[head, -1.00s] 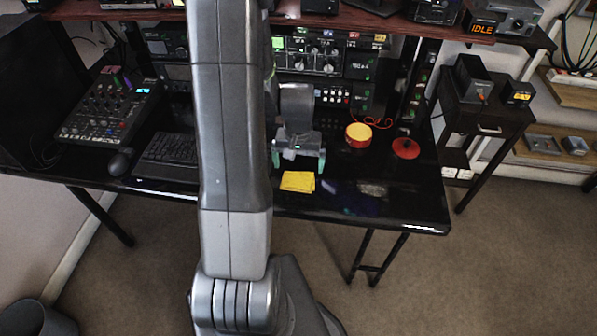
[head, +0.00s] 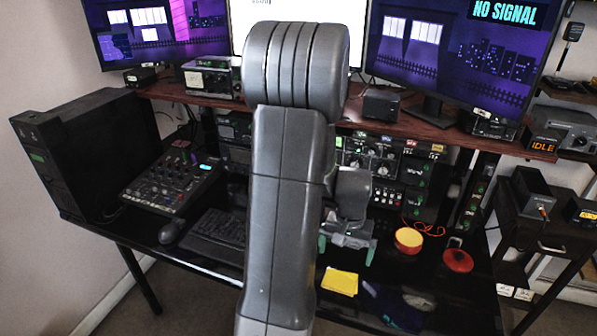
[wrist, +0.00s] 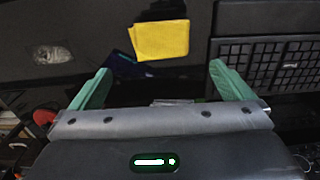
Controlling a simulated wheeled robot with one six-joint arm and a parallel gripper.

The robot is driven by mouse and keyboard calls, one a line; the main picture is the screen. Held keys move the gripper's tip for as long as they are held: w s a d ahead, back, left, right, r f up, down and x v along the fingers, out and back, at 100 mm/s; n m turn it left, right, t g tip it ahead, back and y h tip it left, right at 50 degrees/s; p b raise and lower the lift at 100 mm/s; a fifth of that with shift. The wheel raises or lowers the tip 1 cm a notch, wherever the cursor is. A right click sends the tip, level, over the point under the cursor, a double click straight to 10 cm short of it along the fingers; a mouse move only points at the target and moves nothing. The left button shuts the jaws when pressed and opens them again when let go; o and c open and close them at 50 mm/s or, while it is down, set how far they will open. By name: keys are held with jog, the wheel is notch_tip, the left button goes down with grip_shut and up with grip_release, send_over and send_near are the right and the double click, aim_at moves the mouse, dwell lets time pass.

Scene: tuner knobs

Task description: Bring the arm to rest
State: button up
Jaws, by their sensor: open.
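My gripper (head: 346,250) is over the black desk in the head view, in front of the rack with the knobs. Its two green fingers are apart, with nothing seen between them. In the wrist view my gripper (wrist: 160,70) also shows open and empty. A folded yellow cloth (head: 340,281) lies on the desk just in front of it; the cloth (wrist: 159,40) is beyond the fingertips in the wrist view. My arm stands large in the middle of the head view, its elbow high, and hides part of the desk and rack. The rack of tuner knobs (head: 385,160) is partly covered.
A mixer (head: 172,183), mouse (head: 171,232) and keyboard (head: 215,240) are at left. A red bowl with yellow inside (head: 408,240) and a red round item (head: 457,260) are right of my gripper. A wooden shelf (head: 420,128) with monitors overhangs behind. A side table (head: 545,243) stands at right.

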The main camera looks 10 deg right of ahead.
aim_at(342, 278)
notch_tip(342, 278, down, 12)
jog(key=shift+r, duration=0.4)
dwell(0.5)
